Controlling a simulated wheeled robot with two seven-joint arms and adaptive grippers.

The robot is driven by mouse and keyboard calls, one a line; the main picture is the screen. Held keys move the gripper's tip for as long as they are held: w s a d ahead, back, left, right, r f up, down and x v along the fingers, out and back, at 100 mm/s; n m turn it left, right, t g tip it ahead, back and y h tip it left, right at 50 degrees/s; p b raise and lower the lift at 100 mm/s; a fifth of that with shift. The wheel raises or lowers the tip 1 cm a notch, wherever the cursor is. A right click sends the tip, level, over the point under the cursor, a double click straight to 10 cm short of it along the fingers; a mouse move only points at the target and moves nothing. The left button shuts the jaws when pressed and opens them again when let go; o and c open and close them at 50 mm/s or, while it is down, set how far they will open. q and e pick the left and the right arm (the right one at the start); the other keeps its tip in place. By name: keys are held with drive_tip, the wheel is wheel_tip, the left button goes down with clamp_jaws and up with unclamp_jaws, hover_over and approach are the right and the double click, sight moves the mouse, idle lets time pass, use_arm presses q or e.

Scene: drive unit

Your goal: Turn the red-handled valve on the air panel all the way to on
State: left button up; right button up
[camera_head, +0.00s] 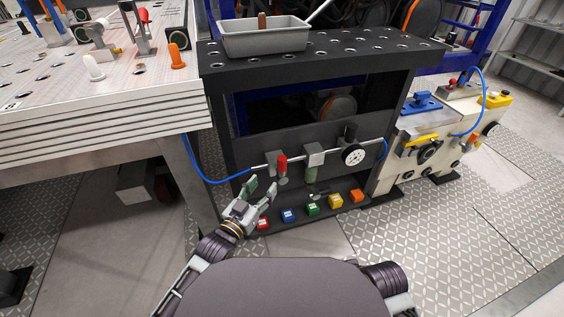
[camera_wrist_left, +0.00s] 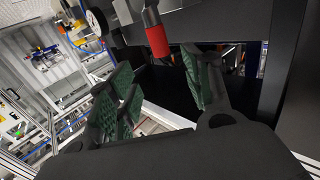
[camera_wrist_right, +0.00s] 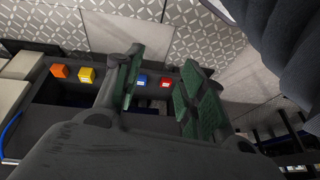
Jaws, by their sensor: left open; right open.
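The valve's red handle (camera_head: 282,164) stands upright on the pipe of the dark air panel (camera_head: 262,146), left of the gauge. My left gripper (camera_head: 262,189) is open and empty, just below and left of the handle, apart from it. In the left wrist view the red handle (camera_wrist_left: 157,40) shows beyond the gap between the spread green-padded fingers (camera_wrist_left: 155,82), toward the top. My right gripper (camera_wrist_right: 163,82) is open and empty in the right wrist view, with coloured blocks beyond its fingers. I cannot make it out in the head view.
Several coloured blocks, including a red one (camera_head: 262,224), line the shelf below. A blue hose (camera_head: 205,174) runs to the panel's left. A grey tray (camera_head: 264,38) stands on top.

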sight(280, 165)
use_arm(q)
drive_tip(key=shift+w, duration=0.1)
use_arm(e)
drive_tip(key=shift+f, duration=0.1)
use_arm(q)
drive_tip(key=shift+b+x, duration=1.1)
drive_tip(key=shift+x, duration=2.55)
drive_tip(key=shift+b+x, duration=0.3)
drive_tip(key=shift+x, duration=0.7)
drive_tip(key=shift+b+x, duration=0.45)
drive_tip(key=shift+x, duration=0.95)
drive_tip(key=shift+w+d+f, duration=0.1)
drive_tip(key=shift+w+d, duration=0.15)
drive_tip(key=shift+w, duration=0.15)
drive_tip(key=shift+w+d, duration=0.1)
drive_tip(key=shift+w, duration=0.15)
use_arm(e)
wheel_tip(280, 165, down, 9)
drive_tip(key=a+t+y, duration=0.1)
drive_tip(key=a, duration=0.1)
drive_tip(key=shift+w+a+m+t, duration=0.2)
drive_tip(key=shift+w+m+t, duration=0.05)
drive_tip(key=shift+m+t, duration=0.05)
use_arm(q)
drive_tip(key=shift+c, duration=0.2)
use_arm(e)
drive_tip(key=shift+w, duration=0.15)
